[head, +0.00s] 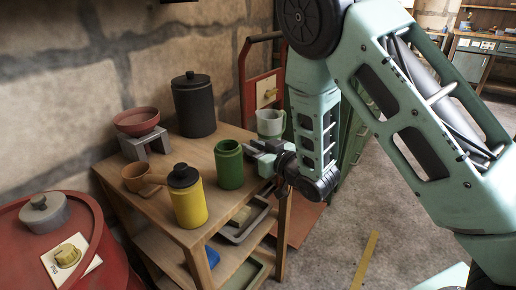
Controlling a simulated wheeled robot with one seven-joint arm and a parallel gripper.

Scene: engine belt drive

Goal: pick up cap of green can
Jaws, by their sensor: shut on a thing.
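The green can (229,167) stands upright on the wooden table in the head view. Its top looks open, with a dark inside and a green rim, and no black cap shows on it. My gripper (257,149) is just right of the can, near its rim height, with its grey fingers pointing left. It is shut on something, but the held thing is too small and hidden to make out. I cannot tell whether the fingers touch the can. The cap of the green can is not clearly seen.
A yellow can (190,205) with a black cap stands left of the green can, and a black can (194,108) behind it. A brown pot (137,179), a red bowl (136,122) and a light jug (270,123) are nearby. Trays lie on the lower shelf.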

